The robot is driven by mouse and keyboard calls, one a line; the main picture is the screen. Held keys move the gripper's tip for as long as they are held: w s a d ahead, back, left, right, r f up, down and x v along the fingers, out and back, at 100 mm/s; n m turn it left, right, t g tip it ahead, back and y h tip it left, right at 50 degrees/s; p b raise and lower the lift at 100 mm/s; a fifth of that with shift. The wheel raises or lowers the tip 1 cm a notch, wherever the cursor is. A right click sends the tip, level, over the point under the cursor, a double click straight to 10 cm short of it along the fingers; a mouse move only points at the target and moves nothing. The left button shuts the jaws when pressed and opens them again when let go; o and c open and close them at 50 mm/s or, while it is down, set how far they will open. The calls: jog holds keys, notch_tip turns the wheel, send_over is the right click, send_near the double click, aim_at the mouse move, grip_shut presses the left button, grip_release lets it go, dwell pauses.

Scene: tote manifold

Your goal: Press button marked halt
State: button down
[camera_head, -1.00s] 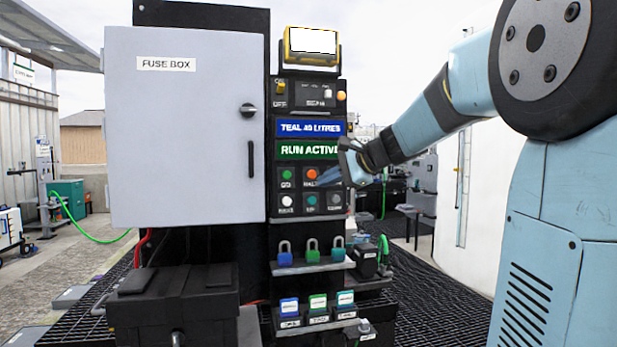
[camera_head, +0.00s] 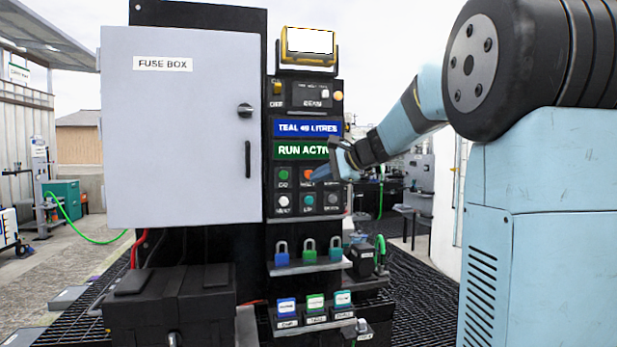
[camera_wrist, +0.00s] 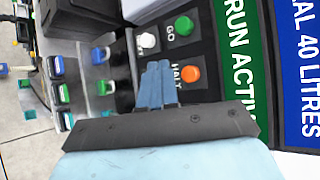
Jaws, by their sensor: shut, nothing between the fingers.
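The orange button marked HALT (camera_head: 309,174) is on the black control panel, in the upper row, right of the green GO button (camera_head: 284,174). It also shows in the wrist view (camera_wrist: 190,74) with its HALT label beside it. My gripper (camera_head: 320,174) is at the right of the HALT button in the head view, its blue fingers pointing left and partly covering the label area. In the wrist view the fingers (camera_wrist: 158,66) are together and empty, with their tips beside the button. They do not cover the orange cap there. Contact with the panel cannot be told.
Below the top row are a white button (camera_head: 284,202), a teal button (camera_head: 309,200) and a dark button (camera_head: 333,199). A green RUN ACTIVE sign (camera_head: 300,150) is above. The grey fuse box (camera_head: 180,130) stands to the left.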

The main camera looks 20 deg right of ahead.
jog(key=shift+w, duration=1.95)
jog(key=shift+w, duration=0.15)
dwell(0.6)
jog(key=shift+w, duration=0.25)
jog(key=shift+w, duration=0.55)
dwell(1.0)
dwell(0.3)
jog(key=shift+s, duration=1)
jog(key=shift+s, duration=0.1)
jog(key=s, duration=0.4)
jog(key=shift+s, duration=0.4)
